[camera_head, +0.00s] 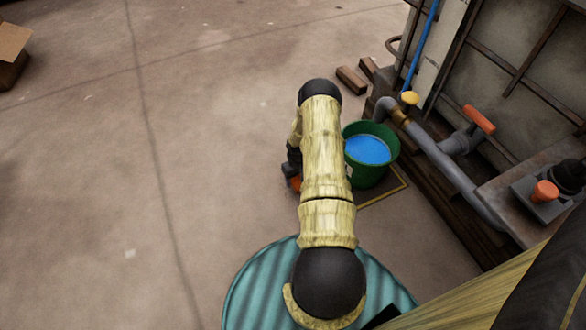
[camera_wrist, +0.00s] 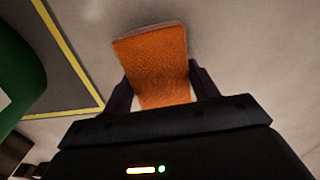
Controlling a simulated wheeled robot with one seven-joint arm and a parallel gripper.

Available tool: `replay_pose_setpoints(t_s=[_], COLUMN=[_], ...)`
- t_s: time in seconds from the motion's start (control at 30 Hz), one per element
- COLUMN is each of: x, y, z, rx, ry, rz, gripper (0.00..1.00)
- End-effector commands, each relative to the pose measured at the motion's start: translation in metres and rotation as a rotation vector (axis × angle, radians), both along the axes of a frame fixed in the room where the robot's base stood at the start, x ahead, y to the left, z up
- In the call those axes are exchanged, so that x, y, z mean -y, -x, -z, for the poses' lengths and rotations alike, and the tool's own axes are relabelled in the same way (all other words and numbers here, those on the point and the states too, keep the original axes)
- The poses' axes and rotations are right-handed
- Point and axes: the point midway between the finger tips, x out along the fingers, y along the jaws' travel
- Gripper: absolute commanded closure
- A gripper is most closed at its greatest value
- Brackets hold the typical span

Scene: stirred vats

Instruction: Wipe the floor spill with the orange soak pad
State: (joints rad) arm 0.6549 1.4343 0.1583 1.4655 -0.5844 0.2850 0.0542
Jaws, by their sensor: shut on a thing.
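My gripper (camera_wrist: 161,88) is shut on the orange soak pad (camera_wrist: 154,62), which sticks out beyond the fingers over the bare floor in the wrist view. In the head view only a small orange part of the pad (camera_head: 296,183) shows, left of my arm. My arm hides most of the gripper there. I cannot tell whether the pad touches the floor. I cannot make out the floor spill in either view; my arm covers part of the floor.
A green bucket (camera_head: 371,177) with blue contents stands right of my arm, on a yellow-edged floor mark (camera_head: 394,192). Pipes with a yellow-handled valve (camera_head: 410,98) and an orange handle (camera_head: 479,119) run along the right. A cardboard box (camera_head: 12,45) lies far left. The left floor is clear.

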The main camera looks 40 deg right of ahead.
Motion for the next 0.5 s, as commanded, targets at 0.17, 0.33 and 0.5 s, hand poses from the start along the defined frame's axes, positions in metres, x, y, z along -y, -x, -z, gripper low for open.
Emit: replay_pose_setpoints(t_s=[0.17, 0.33, 0.5], x=[-0.003, -0.005, -0.005], y=[0.000, -0.001, -0.001], z=[-0.018, -0.033, -0.048], rx=[-0.003, -0.003, -0.004], ry=[-0.001, -0.001, -0.001], rz=[-0.004, -0.008, -0.009], gripper=[0.65, 0.65, 0.65])
